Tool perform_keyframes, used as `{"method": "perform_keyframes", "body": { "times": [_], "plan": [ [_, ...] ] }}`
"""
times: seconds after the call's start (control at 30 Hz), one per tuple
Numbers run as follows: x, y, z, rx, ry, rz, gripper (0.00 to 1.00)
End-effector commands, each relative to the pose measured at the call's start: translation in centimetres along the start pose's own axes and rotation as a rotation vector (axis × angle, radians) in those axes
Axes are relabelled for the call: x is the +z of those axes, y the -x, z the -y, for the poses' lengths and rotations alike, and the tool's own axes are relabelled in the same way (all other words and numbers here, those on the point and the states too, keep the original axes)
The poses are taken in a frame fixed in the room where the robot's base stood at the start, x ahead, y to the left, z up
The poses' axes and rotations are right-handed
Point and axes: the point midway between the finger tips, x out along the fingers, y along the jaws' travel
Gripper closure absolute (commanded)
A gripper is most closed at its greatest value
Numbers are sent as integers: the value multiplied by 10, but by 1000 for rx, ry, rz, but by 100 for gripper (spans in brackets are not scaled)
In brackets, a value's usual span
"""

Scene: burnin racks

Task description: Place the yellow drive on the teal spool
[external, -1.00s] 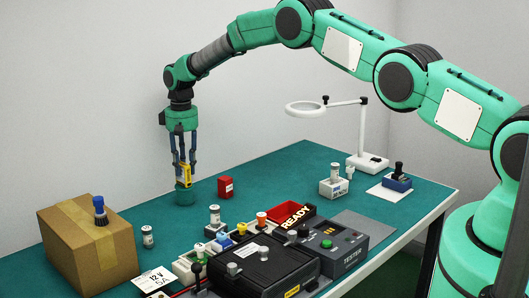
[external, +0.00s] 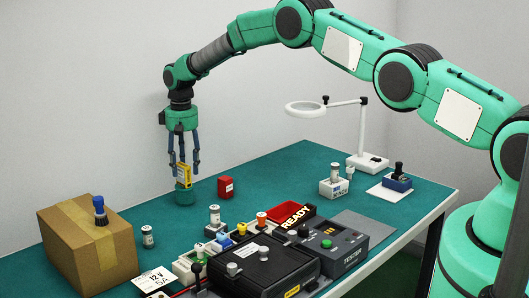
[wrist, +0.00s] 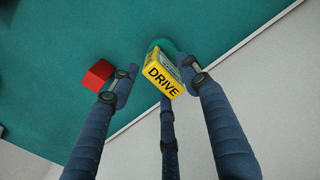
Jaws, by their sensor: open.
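The yellow drive (external: 184,175) stands upright on top of the teal spool (external: 184,197) at the back left of the table. In the wrist view the drive (wrist: 162,83) shows its "DRIVE" label, and a rim of the spool (wrist: 155,47) shows behind it. My gripper (external: 184,172) is open around the drive, with its fingers spread. In the wrist view the fingers (wrist: 160,88) stand apart from the drive on both sides, and a third finger is below it.
A red block (external: 225,187) stands just right of the spool. A cardboard box (external: 88,245) is at the front left. A black case (external: 262,262) and a tester (external: 335,247) fill the front. A magnifier lamp (external: 367,160) stands at the back right.

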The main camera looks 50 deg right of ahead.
Motion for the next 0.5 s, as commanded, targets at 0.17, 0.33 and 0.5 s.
{"method": "perform_keyframes", "body": {
  "times": [0.17, 0.33, 0.5],
  "plan": [
    [-1, 16, 0, 0, 0, -3, 53],
    [-1, 42, 0, 0, 0, -4, 53],
    [-1, 71, 0, 0, 0, -4, 53]
  ]
}}
